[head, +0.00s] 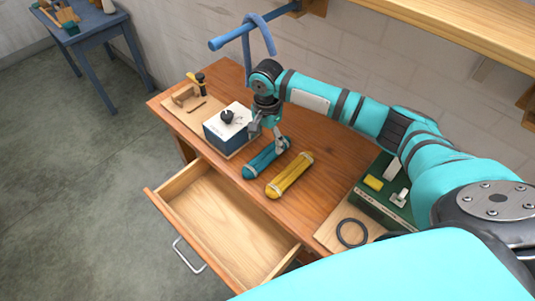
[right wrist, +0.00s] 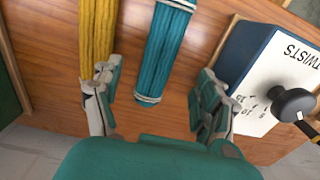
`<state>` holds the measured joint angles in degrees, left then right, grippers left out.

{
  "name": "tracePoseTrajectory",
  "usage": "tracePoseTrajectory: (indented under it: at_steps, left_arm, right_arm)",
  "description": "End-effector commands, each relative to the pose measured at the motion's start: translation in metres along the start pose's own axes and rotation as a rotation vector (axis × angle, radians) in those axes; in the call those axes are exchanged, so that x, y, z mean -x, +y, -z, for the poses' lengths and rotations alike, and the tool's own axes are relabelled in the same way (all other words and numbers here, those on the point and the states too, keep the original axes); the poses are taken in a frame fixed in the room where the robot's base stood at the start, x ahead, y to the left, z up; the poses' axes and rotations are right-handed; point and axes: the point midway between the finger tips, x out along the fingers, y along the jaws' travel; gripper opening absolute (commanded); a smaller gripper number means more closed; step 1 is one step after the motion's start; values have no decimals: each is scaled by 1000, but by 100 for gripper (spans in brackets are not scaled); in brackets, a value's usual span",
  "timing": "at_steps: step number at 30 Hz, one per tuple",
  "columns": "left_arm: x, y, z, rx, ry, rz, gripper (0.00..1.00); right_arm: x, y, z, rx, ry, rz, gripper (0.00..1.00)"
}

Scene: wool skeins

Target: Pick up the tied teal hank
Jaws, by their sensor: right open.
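The tied teal hank (head: 259,163) lies on the wooden table, with a pale tie near each end. It also shows in the right wrist view (right wrist: 165,50), running up and out of the frame. My right gripper (head: 267,139) is over the far part of the hank, with its fingers pointing down. In the right wrist view, my right gripper (right wrist: 158,85) is open and empty, with one finger on each side of the hank's line. I cannot tell the exact height of the fingertips above the table. My left gripper is in neither view.
A yellow hank (head: 290,175) lies close beside the teal one, near one finger in the wrist view. A blue-and-white box with a black knob (head: 226,116) stands on the other side. An open drawer (head: 222,218) juts from the table's front. A green box (head: 370,205) stands right.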

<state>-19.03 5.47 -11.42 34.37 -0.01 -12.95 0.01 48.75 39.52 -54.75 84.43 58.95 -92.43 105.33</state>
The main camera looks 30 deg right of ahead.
Motion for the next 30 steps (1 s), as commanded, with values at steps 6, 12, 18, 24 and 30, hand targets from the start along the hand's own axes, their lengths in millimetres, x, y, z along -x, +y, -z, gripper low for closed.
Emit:
tracePoseTrajectory:
  at_steps: [6,12,18,24,30]
  left_arm:
    - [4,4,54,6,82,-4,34]
    - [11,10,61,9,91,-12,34]
    - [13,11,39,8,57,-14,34]
    - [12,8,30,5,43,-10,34]
    - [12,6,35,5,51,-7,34]
  right_arm:
    - [-19,0,-1,1,-1,0,75]
    - [-41,2,0,1,0,-3,75]
    - [-67,2,1,1,0,0,75]
    - [-72,2,1,2,0,1,75]
    - [-72,2,1,2,0,1,59]
